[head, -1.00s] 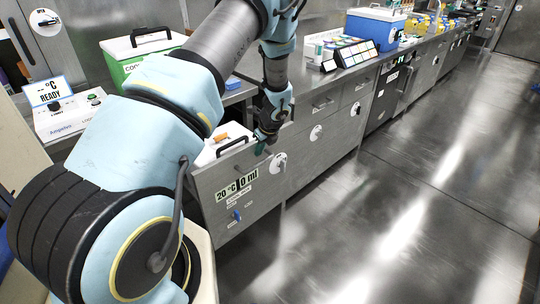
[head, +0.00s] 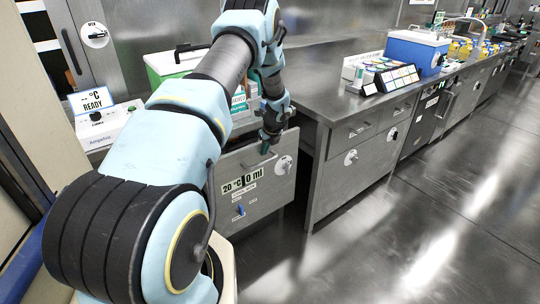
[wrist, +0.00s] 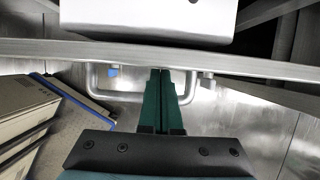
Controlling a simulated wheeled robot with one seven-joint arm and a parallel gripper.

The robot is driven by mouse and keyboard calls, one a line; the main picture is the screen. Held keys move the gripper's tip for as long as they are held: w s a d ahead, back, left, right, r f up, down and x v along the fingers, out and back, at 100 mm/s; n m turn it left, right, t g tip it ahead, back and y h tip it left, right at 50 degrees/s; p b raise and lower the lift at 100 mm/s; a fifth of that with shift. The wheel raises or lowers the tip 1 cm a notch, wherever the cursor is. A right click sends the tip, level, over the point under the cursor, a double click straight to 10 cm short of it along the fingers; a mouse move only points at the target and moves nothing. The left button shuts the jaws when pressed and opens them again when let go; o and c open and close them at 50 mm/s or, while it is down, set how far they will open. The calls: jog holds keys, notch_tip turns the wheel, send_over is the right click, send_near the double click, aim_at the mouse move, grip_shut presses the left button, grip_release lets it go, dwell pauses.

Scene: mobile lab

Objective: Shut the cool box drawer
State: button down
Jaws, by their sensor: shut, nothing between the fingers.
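The drawer front (head: 228,201) is a grey metal panel marked "20 °C 0 ml", with a round white dial at its right. My gripper (head: 265,150) is shut and empty at the upper part of this front. In the wrist view the shut fingers (wrist: 160,75) point at the panel's top edge (wrist: 240,63), within the span of the bar handle (wrist: 91,82). Whether they touch the panel I cannot tell. A white box (wrist: 150,18) shows just behind the panel, so the drawer stands at least partly open. My arm hides part of it in the head view.
A green box with a white lid (head: 160,68) and a "READY" device (head: 98,125) stand at left. The counter (head: 310,95) at right holds a colour-chip rack (head: 390,80) and a blue cool box (head: 417,52). The floor (head: 400,230) at right is clear.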

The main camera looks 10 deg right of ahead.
jog(key=w+a, duration=0.1)
jog(key=w, duration=0.1)
jog(key=w+a, duration=0.1)
jog(key=w, duration=0.2)
jog(key=w+a+b, duration=0.1)
jog(key=w+a, duration=0.1)
jog(key=shift+w, duration=0.15)
dwell(0.3)
